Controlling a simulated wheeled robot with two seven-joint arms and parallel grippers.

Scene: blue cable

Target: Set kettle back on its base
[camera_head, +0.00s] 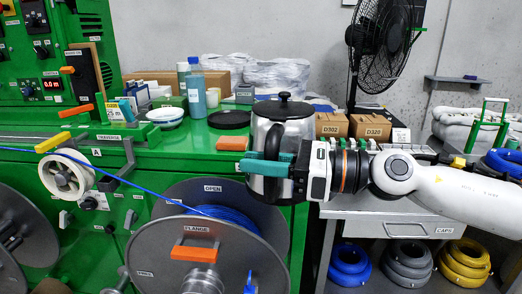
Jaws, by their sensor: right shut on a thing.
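The kettle (284,110) is a steel body with a black lid and a black handle. It is upright at the middle of the picture, in front of the green bench's right end. My right gripper (264,164), with teal fingers, comes in from the right and is shut on the kettle's black handle (271,187). The gripper hides part of the kettle's lower body. A flat black disc (229,119), which looks like the kettle base, lies on the green bench to the left of the kettle, with nothing on it. My left gripper is not in view.
A white bowl (165,117) and a blue bottle (196,91) stand left of the disc. An orange block (231,143) lies at the bench front. Cardboard boxes (370,126) and a black fan (381,40) are behind. A large cable reel (160,250) is below.

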